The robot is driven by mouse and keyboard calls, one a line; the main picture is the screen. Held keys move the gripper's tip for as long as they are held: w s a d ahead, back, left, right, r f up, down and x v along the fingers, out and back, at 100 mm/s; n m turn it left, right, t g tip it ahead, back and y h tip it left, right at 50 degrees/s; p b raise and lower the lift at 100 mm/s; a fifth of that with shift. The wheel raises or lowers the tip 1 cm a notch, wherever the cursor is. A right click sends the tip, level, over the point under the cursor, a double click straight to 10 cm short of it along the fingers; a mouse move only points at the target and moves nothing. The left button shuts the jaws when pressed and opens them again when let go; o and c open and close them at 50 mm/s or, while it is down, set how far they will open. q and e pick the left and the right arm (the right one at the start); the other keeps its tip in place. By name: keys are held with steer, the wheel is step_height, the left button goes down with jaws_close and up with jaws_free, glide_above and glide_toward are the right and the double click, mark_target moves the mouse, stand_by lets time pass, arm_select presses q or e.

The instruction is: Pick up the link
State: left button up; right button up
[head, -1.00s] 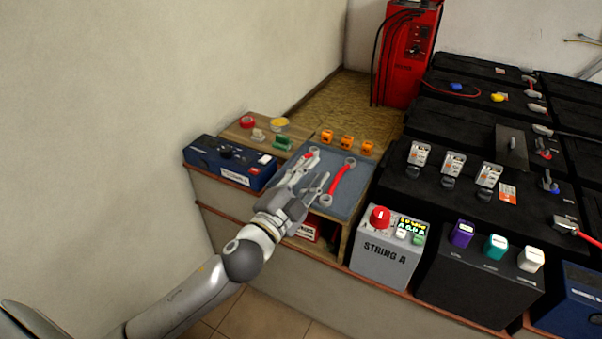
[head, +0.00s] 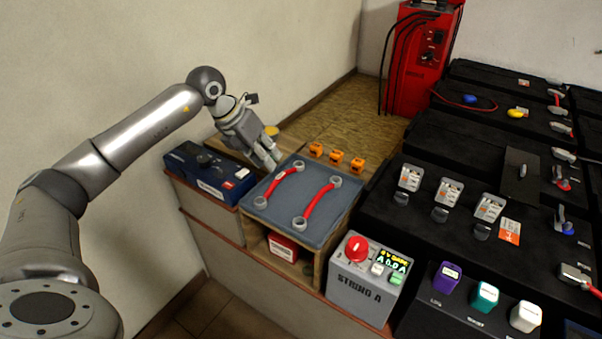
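Two red links with grey ring ends lie on a blue-grey mat on top of a low wooden stand: the left link (head: 284,180) and the right link (head: 320,205). They lie apart, roughly side by side and slanted. The mat (head: 291,203) has bare surface between them. My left gripper (head: 269,161) points down just beyond the mat's back left corner, near the left link's far end. No link is seen in it. Its fingers look close together, but the gap is too small to judge. My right gripper is not in view.
A dark blue box (head: 209,174) stands left of the mat. Several orange blocks (head: 336,157) line its back edge. The grey STRING A box (head: 363,282) stands front right, and black batteries (head: 438,171) fill the right. A red charger (head: 424,62) stands behind.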

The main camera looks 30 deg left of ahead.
arm_select(q)
steer(key=a, duration=0.1)
glide_above(279, 177)
steer(key=s+a, duration=0.1)
steer(key=s, duration=0.2)
steer(key=shift+y, duration=0.3)
steer(key=f, duration=0.4)
steer(key=shift+w+f, duration=0.25)
steer(key=shift+f, duration=0.1)
steer(key=b+x, duration=0.1)
steer(key=x, duration=0.3)
steer(key=shift+w+a+f, duration=0.1)
steer(key=shift+w+f, duration=0.05)
steer(key=shift+w, duration=0.05)
steer(key=shift+w+f, duration=0.2)
steer(key=shift+f, duration=0.2)
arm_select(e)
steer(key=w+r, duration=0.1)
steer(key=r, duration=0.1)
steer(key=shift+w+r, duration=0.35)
arm_select(q)
steer(key=shift+r, duration=0.1)
jaws_close()
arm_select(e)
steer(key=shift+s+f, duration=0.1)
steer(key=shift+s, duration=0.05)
